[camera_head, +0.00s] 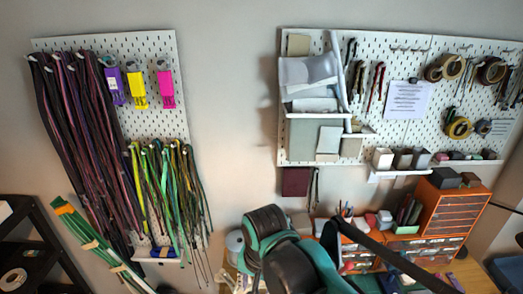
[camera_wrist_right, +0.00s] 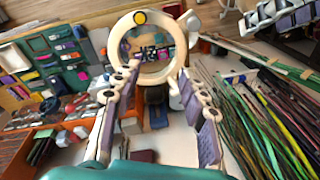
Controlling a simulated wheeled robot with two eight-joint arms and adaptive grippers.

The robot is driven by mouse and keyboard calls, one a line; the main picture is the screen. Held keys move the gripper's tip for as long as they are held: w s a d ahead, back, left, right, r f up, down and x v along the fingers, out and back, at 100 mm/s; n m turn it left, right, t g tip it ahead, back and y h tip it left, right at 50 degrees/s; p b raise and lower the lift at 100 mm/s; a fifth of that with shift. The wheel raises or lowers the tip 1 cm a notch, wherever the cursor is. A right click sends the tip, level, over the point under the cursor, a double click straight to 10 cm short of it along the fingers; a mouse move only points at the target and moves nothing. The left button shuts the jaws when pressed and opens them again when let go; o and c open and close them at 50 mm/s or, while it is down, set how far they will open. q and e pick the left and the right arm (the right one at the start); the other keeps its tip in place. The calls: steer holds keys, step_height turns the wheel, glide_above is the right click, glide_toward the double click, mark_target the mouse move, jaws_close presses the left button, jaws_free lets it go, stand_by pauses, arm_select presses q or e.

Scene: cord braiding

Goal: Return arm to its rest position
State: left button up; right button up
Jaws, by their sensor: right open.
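In the head view, a teal and black arm link of mine (camera_head: 285,255) rises from the bottom edge, and no gripper shows there. In the right wrist view, my right gripper (camera_wrist_right: 158,72) is open. Its two pale fingers with purple pads stand apart, and nothing is between them. A cream ring with a yellow dot (camera_wrist_right: 148,48) shows beyond the fingertips, apparently farther away. A pale and purple part at the top right edge looks like my left gripper (camera_wrist_right: 278,14). It is cut off, and I cannot tell its opening.
Dark cords (camera_head: 85,140) and green cords (camera_head: 170,190) hang from the left pegboard (camera_head: 150,50). A tool pegboard (camera_head: 400,150) and an orange drawer cabinet (camera_head: 447,225) stand at the right. A black shelf (camera_head: 30,245) is at the lower left. The wall between the pegboards is bare.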

steer(key=s+d+f+n+t, duration=0.2)
steer(key=d+t, duration=0.1)
steer(key=d, duration=0.7)
steer(key=s+d+f+n+t, duration=0.2)
steer(key=d+f, duration=0.1)
steer(key=d, duration=0.6)
arm_select(q)
step_height(320, 180, down, 24)
steer(key=b, duration=2.4)
steer(key=shift+d, duration=0.15)
arm_select(e)
step_height(320, 180, down, 24)
steer(key=shift+d+t+h, duration=0.3)
steer(key=shift+d+h, duration=0.1)
steer(key=shift+d, duration=0.05)
arm_select(q)
steer(key=shift+s+r, duration=0.1)
arm_select(e)
steer(key=shift+r, duration=0.15)
